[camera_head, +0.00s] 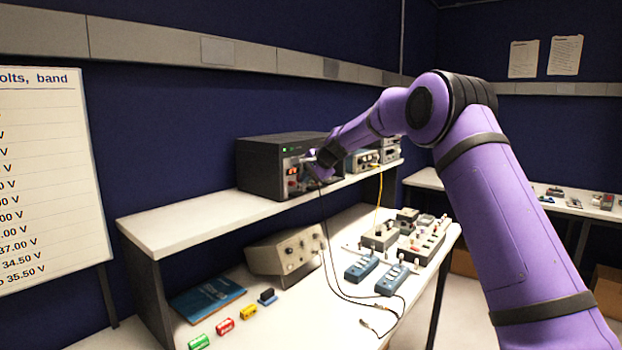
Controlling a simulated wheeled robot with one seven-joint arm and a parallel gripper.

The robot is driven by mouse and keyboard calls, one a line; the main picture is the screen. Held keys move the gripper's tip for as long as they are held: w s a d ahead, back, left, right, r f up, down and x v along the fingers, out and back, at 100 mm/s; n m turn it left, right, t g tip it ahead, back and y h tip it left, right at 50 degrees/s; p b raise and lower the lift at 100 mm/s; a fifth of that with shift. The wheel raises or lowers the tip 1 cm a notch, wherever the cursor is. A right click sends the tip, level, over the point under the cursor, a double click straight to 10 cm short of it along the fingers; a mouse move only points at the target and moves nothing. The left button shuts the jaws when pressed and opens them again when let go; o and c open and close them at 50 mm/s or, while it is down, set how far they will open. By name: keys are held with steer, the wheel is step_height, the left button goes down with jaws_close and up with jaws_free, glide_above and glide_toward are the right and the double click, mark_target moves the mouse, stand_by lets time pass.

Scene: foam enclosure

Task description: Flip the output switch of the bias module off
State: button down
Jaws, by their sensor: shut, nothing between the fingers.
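A dark box-shaped module (264,165) stands on the raised shelf, with a small green light and a red lit element on its front. I take it to be the bias module, but I cannot read a label. My gripper (311,160) is at the module's front face, just right of the red lit element. The fingers look shut and hold nothing visible. The gripper and wrist hide the right part of the front, and I cannot make out the output switch or its position. Whether the fingertips touch the panel is unclear.
Other instruments (361,160) stand right of the module on the shelf (190,217). Black leads hang from the module's front to the bench below. The bench holds a beige instrument (287,254), a blue book (207,297), blue boxes (361,268) and small coloured parts. A voltage chart (45,180) stands left.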

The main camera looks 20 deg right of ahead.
steer(key=shift+w+a+f, duration=0.1)
steer(key=shift+a, duration=0.05)
stand_by(0.3)
steer(key=shift+w+a+r, duration=0.1)
steer(key=shift+a+r, duration=0.05)
steer(key=shift+r, duration=0.8)
steer(key=shift+f, duration=0.1)
